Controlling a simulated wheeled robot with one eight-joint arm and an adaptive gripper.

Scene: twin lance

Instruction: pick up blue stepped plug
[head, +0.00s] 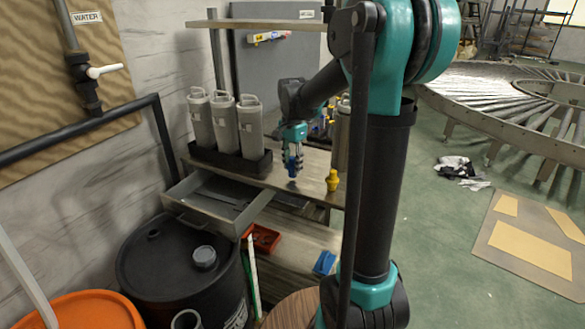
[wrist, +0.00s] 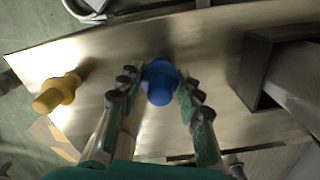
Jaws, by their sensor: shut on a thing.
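The blue stepped plug (wrist: 160,82) is between the two fingers of my gripper (wrist: 155,95) in the wrist view, with its round end toward the camera. My gripper is shut on it. In the head view my gripper (head: 293,168) points down over the front of the metal-topped bench, and a little of the blue plug (head: 292,172) shows between the fingers. Whether the plug touches the bench top is hard to tell.
A yellow stepped plug (head: 332,180) stands on the bench to the right; it also shows in the wrist view (wrist: 57,93). A dark rack (head: 230,161) with grey canisters (head: 224,124) is to the left. An open drawer (head: 215,200) juts out below.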

